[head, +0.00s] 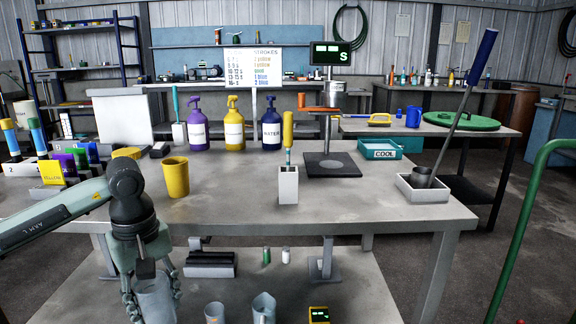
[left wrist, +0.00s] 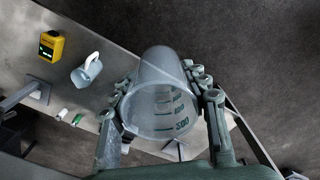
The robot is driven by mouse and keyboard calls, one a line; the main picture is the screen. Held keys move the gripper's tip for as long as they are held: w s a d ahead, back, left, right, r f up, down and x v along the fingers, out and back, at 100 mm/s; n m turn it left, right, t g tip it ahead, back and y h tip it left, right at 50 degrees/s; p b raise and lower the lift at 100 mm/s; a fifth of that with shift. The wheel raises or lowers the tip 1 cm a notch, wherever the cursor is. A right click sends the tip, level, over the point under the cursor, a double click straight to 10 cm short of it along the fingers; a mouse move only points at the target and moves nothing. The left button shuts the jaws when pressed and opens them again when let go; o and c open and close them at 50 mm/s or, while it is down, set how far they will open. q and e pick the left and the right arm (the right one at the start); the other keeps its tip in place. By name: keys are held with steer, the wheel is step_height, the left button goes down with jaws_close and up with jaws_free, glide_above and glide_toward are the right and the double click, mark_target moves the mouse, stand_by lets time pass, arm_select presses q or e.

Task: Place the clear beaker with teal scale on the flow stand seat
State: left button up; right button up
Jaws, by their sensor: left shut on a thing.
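The clear beaker (head: 155,298) is at the lower left of the head view, in front of the bench and below its top. In the left wrist view the beaker (left wrist: 158,75) shows dark teal scale marks and its open mouth. My left gripper (head: 150,286) is shut on its sides, one finger on each side in the left wrist view (left wrist: 165,108). The flow stand has a dark base plate (head: 331,165) with a round seat on the bench top, under an orange arm (head: 318,109) and a display (head: 330,54). The seat looks empty. My right gripper is not in view.
A white holder (head: 288,185) with a yellow-handled tool stands in front of the flow stand. Purple, yellow and blue pump bottles (head: 234,130) stand behind. The lower shelf (head: 240,285) holds a jug (head: 264,308) and a yellow device (head: 319,314).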

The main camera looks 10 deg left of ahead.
arm_select(q)
steer(key=w+d+f+m, duration=0.1)
steer(key=w+d+m, duration=0.1)
steer(key=d+m, duration=0.3)
steer(key=w+d+f+m, duration=0.1)
steer(key=w+d+m, duration=0.1)
steer(key=d+m, duration=0.4)
steer(key=d, duration=0.2)
steer(key=shift+w+d, duration=0.3)
steer(key=shift+d, duration=0.05)
steer(key=shift+f, duration=0.1)
